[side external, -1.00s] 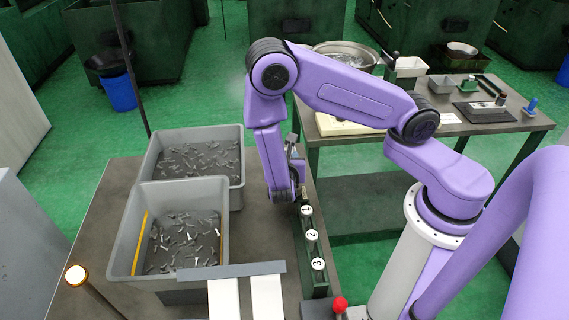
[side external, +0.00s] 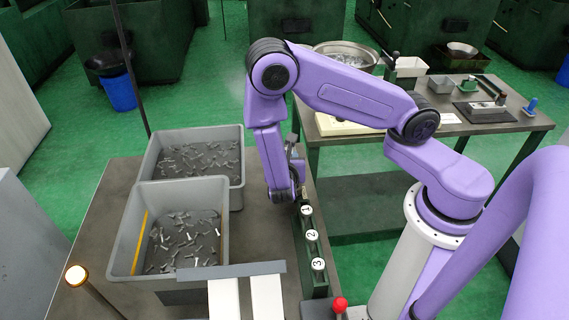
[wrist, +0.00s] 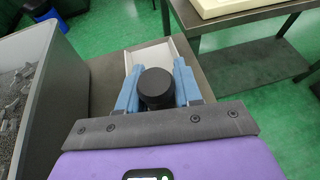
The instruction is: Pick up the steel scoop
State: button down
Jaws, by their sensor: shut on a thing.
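The steel scoop (wrist: 148,54) shows in the wrist view as a pale grey, open pan with raised sides, just beyond my fingertips. Its dark round handle (wrist: 157,90) points up towards the camera. My gripper (wrist: 157,72) has its two blue fingers on either side of the handle, shut on it. In the side external view my gripper (side external: 302,194) is low at the right edge of the table, by the numbered strip. My arm hides most of the scoop there, and I cannot tell whether it touches the table.
Two grey bins (side external: 125,242) (side external: 150,165) of small metal parts stand to the left on the dark table (side external: 95,215). A dark green strip (side external: 318,286) marked 1, 2, 3 runs along the table's right edge. A second bench (side external: 525,122) with trays and tools stands behind my arm.

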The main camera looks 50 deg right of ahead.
dwell(0.3)
jog(key=shift+r, duration=0.85)
jog(key=s+r, duration=1.1)
jog(key=s, duration=0.3)
jog(key=shift+r, duration=0.15)
jog(key=shift+d, duration=0.1)
jog(key=c, duration=1.6)
grip_release()
grip_shut()
